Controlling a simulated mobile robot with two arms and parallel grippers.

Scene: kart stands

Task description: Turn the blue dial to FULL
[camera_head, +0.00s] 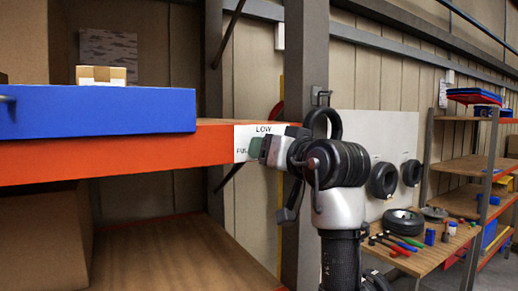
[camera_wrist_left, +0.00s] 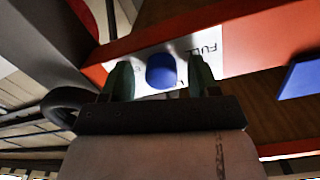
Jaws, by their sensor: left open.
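The blue dial (camera_wrist_left: 161,70) sits on a white label plate (camera_wrist_left: 225,50) on the orange shelf beam. In the left wrist view "FULL" can be read on the plate; the dial's pointer cannot be made out. In the head view the plate (camera_head: 243,131) shows "LOW" at the top and part of "FULL" at its left, and the dial is hidden behind my gripper. My left gripper (camera_wrist_left: 161,78) is open, with one green fingertip on each side of the dial and a visible gap on both sides. In the head view my left gripper (camera_head: 257,147) is at the plate. My right gripper is not in view.
The orange beam (camera_head: 110,155) runs leftwards from the plate, with a blue drawer front (camera_head: 100,112) above it. A grey post (camera_head: 305,60) stands just behind my arm. A workbench (camera_head: 425,262) with tools and wheels is at the right.

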